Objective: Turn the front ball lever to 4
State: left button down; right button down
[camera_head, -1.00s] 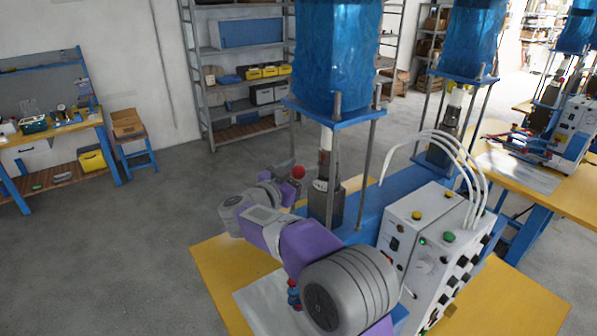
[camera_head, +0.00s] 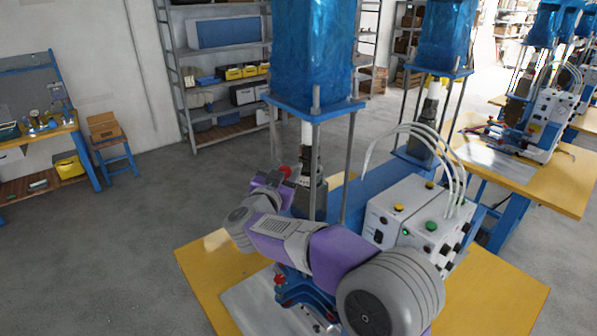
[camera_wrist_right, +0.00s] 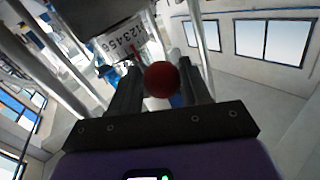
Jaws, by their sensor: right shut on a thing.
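The front ball lever ends in a red ball (camera_head: 285,171), beside the front press column in the head view. My right gripper (camera_head: 277,178) is at this ball, partly hidden by my own wrist. In the right wrist view the red ball (camera_wrist_right: 161,80) sits between the two dark fingers of my right gripper (camera_wrist_right: 160,88), which is shut on it. Behind it is a white scale (camera_wrist_right: 124,42) with dark digits. A small red mark shows below the scale, but I cannot tell which number it points to. My left gripper is not in view.
The white control box (camera_head: 410,222) with coloured buttons stands right of my right arm. The blue hopper (camera_head: 313,55) and its rods rise above the lever. The yellow table (camera_head: 205,262) is under the machine. Open floor lies to the left.

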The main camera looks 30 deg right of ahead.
jog(key=shift+s+d+r+n+t+y, duration=0.2)
jog(key=shift+s+d+n+t+y, duration=0.15)
jog(key=shift+t+y, duration=0.25)
jog(key=shift+s+a+r+n+t+y+b, duration=0.15)
jog(key=shift+s+n+t+y+b, duration=0.25)
jog(key=shift+n+t+y, duration=0.25)
jog(key=shift+s+n+t+y, duration=0.15)
jog(key=shift+n+t+y, duration=0.2)
jog(key=shift+n+y, duration=0.1)
jog(key=c, duration=1)
grip_release()
jog(key=shift+o, duration=1.6)
jog(key=shift+w+f, duration=0.25)
jog(key=shift+w, duration=0.05)
jog(key=shift+s, duration=0.2)
